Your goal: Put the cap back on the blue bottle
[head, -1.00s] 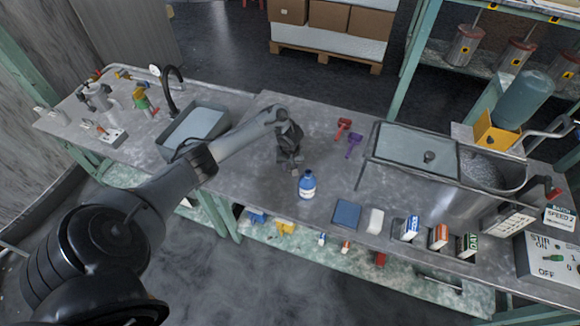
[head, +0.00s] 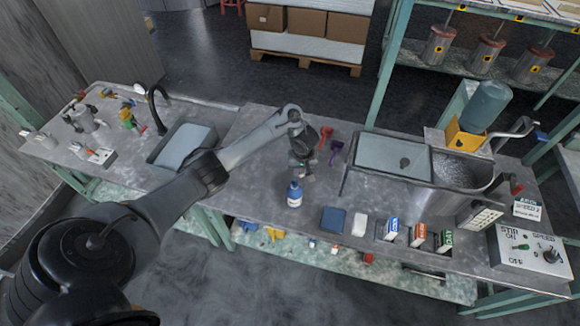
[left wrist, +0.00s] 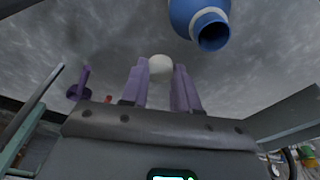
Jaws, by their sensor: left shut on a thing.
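The blue bottle (head: 294,196) with a white label stands upright on the grey bench, near its front edge. Its blue open neck shows at the top of the left wrist view (left wrist: 212,30), with no cap on it. My left gripper (head: 304,174) is just behind and to the right of the bottle, pointing down. In the left wrist view its two purple-grey fingers (left wrist: 160,82) are shut on a round white cap (left wrist: 160,66), which sits at their tips, apart from the bottle. My right gripper is not in view.
A red scoop-like item (head: 326,135) and a purple one (head: 336,148) lie behind the gripper. A blue block (head: 334,220), a white block (head: 360,224) and small cartons (head: 391,229) line the front edge at right. A sink (head: 186,146) is at left.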

